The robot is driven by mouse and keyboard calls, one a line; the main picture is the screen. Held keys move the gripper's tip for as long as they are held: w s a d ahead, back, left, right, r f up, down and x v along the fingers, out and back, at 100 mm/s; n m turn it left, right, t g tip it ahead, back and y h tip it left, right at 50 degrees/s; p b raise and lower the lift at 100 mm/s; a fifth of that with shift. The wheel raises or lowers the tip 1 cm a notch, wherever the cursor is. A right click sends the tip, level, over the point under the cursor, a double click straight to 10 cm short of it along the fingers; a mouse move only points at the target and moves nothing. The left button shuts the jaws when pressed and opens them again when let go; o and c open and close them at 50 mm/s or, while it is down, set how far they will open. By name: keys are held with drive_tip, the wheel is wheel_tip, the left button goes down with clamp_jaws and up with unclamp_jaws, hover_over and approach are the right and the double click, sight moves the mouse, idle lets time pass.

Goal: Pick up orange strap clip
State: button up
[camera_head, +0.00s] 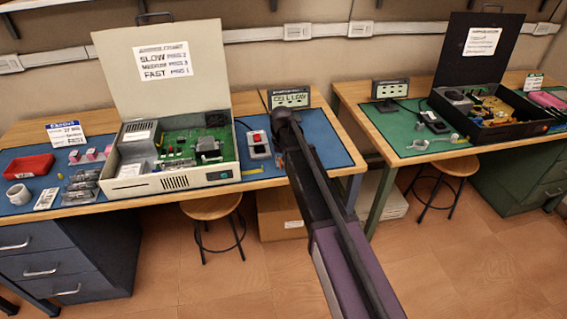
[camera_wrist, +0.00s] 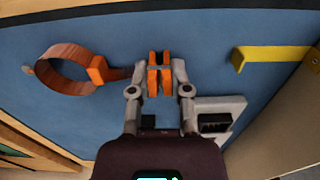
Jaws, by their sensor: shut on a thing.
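The orange strap clip (camera_wrist: 66,88) shows in the wrist view as a coppery-orange ring with a bright orange block on its right. A dark reddish tail runs from the block toward the left finger. My gripper (camera_wrist: 159,72) is shut on orange pieces between its fingertips, low over the blue mat. Whether these join the tail behind the left finger I cannot tell. In the head view my gripper (camera_head: 281,118) is over the right part of the left bench, and my arm hides what it holds.
The blue mat (camera_wrist: 90,30) carries a yellow strip (camera_wrist: 272,54) and a pale plate with a black block (camera_wrist: 216,120) near my gripper. An open-lidded case (camera_head: 172,182) stands left on the bench. A small sign (camera_head: 289,98) stands behind my gripper. Another bench is to the right.

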drive_tip(key=shift+r, duration=0.2)
wheel_tip(320, 180, up, 4)
drive_tip(key=p, duration=0.4)
drive_tip(key=shift+f, duration=0.15)
drive_tip(key=s+p, duration=0.1)
drive_tip(key=s, duration=1.5)
drive_tip(key=shift+d+r, duration=0.2)
drive_tip(key=shift+r, duration=0.25)
